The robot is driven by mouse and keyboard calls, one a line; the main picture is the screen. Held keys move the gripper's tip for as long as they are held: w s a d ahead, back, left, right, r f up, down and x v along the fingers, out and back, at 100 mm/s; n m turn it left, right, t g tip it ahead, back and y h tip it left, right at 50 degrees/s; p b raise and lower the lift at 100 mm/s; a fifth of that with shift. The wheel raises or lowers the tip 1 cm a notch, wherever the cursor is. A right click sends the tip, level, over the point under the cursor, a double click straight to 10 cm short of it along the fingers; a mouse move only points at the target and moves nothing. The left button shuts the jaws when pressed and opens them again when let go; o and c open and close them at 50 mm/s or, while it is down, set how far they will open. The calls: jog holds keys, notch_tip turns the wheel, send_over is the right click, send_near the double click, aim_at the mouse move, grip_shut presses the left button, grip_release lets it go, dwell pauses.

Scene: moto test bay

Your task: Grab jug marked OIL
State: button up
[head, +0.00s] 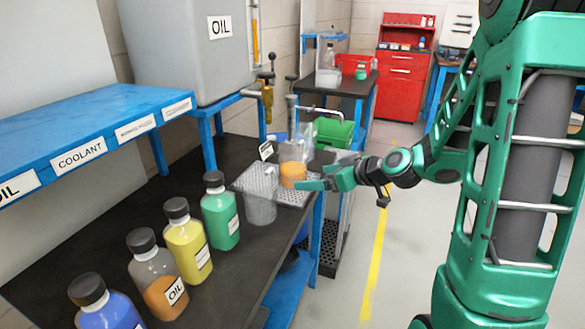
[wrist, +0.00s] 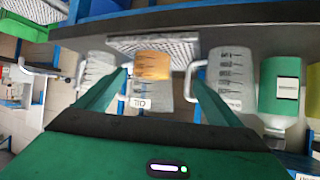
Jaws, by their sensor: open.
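A clear jug with orange liquid (head: 292,172) stands on a grey perforated tray (head: 243,178) on the dark bench. In the wrist view the jug (wrist: 152,66) lies between my fingers, and a white tag reading OIL (wrist: 138,103) shows at it. My gripper (head: 300,184) is open, its fingers at the jug's near side in the head view. In the wrist view one finger is on each side of the jug (wrist: 160,78); contact cannot be told. A clear, seemingly empty jug (head: 260,206) stands beside it, and also shows in the wrist view (wrist: 232,72).
Another clear jug (wrist: 97,72) is on the other side in the wrist view. Several capped bottles line the bench: green (head: 220,215), yellow (head: 187,242), an orange one labelled OIL (head: 160,285) and blue (head: 105,308). A blue shelf (head: 90,118) overhangs the left. Floor at right is clear.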

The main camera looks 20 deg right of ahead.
aim_at(302, 169)
jog(key=shift+w+r+t, duration=0.25)
jog(key=shift+w+t, duration=0.15)
jog(key=shift+w, duration=0.2)
jog(key=shift+w+r+t, duration=0.25)
jog(key=shift+w+t, duration=0.15)
jog(key=shift+w, duration=0.2)
jog(key=x, duration=0.5)
jog(key=shift+x, duration=2.75)
jog(key=shift+r, duration=0.15)
jog(key=c, duration=1.4)
